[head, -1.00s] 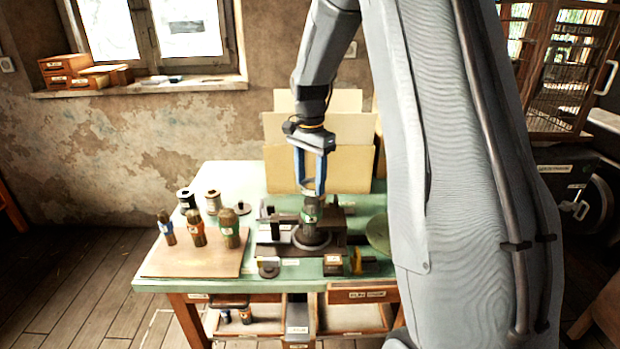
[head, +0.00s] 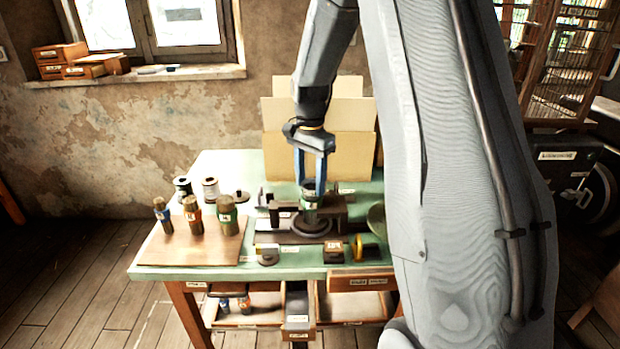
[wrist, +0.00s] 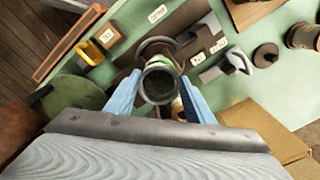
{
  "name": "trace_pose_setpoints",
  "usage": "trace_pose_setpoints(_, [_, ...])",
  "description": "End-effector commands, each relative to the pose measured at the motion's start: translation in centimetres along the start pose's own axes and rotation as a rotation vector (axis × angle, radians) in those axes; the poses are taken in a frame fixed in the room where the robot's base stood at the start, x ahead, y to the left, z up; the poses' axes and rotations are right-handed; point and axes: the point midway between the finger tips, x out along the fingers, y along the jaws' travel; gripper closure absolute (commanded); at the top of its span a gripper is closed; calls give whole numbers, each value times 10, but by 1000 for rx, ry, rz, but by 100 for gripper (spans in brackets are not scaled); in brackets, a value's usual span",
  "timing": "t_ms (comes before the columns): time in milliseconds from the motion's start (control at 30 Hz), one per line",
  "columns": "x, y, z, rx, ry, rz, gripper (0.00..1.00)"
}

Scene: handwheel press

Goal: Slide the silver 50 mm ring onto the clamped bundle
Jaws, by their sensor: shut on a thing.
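My gripper (head: 310,184) points straight down over the clamp fixture, its blue fingers on either side of a round metal ring. In the wrist view my gripper (wrist: 158,92) is shut on the silver ring (wrist: 158,64), whose rim faces the camera. A dark, rough, greenish surface fills the ring's opening; it looks like the top of the bundle. In the head view the clamped bundle (head: 310,199), with a green band, stands upright in the dark clamp fixture (head: 283,238) right under the fingers. How far the ring sits around it is hidden by the fingers.
Three banded bundles stand on a wooden board (head: 205,252) at the left of the green table (head: 228,165). Spools (head: 210,188) stand behind them. A yellow-and-dark tool (head: 368,248) lies right of the fixture; cardboard boxes (head: 318,150) stand behind it.

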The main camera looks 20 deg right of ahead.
Motion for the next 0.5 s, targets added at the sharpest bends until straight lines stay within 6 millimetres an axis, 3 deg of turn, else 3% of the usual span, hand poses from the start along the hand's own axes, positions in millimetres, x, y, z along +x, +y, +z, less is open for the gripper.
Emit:
trace_pose_setpoints(233, [0,0,0,0,1,-1,73])
trace_pose_setpoints(267, [0,0,0,0,1,-1,50])
trace_pose_setpoints(300, [0,0,0,0,1,-1,43])
trace_pose_setpoints(400, [0,0,0,0,1,-1,30])
trace_pose_setpoints(500, [0,0,0,0,1,-1,30])
